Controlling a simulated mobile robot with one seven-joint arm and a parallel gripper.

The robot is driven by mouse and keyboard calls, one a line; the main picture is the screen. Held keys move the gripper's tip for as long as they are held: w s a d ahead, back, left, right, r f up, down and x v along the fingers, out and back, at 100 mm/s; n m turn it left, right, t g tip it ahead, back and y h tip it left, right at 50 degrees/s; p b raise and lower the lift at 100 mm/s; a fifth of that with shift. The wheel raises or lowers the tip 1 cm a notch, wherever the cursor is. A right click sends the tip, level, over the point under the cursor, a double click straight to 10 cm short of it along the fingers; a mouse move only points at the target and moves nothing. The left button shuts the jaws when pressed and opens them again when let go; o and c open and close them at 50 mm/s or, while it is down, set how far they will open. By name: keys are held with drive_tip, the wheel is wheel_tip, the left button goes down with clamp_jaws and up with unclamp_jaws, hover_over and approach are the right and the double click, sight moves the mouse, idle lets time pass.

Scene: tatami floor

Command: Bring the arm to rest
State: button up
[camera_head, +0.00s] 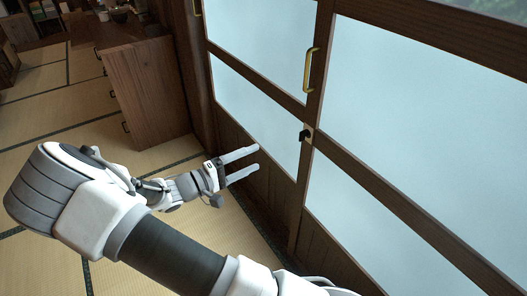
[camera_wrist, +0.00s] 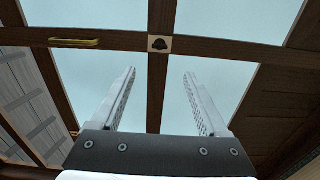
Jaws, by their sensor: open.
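My gripper (camera_head: 250,164) is open and empty in the head view, its two pale fingers spread apart and pointing right toward the wood-framed glass door. My arm reaches in from the bottom of the picture and bends back toward the door. In the wrist view my gripper (camera_wrist: 160,100) shows both fingers wide apart with nothing between them. Beyond the fingers are the glass panes and a dark frame with a latch (camera_wrist: 159,43). Whether the fingertips touch the door cannot be told.
The glass door (camera_head: 420,130) fills the right side, with a brass handle (camera_head: 311,70) and a dark latch (camera_head: 305,134). A wooden cabinet (camera_head: 150,95) with small items on top stands at upper left. Tatami floor (camera_head: 60,150) lies open on the left.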

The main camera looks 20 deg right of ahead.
drive_tip(key=shift+a, duration=0.35)
drive_tip(key=s+r+m+g+y, duration=0.3)
drive_tip(key=s+r+g+y, duration=0.15)
drive_tip(key=s+y, duration=0.5)
drive_tip(key=s+a+r+n+t+y, duration=0.1)
drive_tip(key=s+a+r+t+y, duration=0.25)
drive_tip(key=s+r, duration=0.3)
drive_tip(key=s+a+r+n+t+y, duration=0.1)
drive_tip(key=s+a+r+t+y, duration=0.2)
drive_tip(key=s+r+t+y, duration=0.25)
wheel_tip(320, 180, up, 18)
drive_tip(key=g+p, duration=0.1)
drive_tip(key=p, duration=1.5)
drive_tip(key=shift+s+h+p, duration=0.15)
drive_tip(key=shift+h+p, duration=0.2)
drive_tip(key=shift+g, duration=0.25)
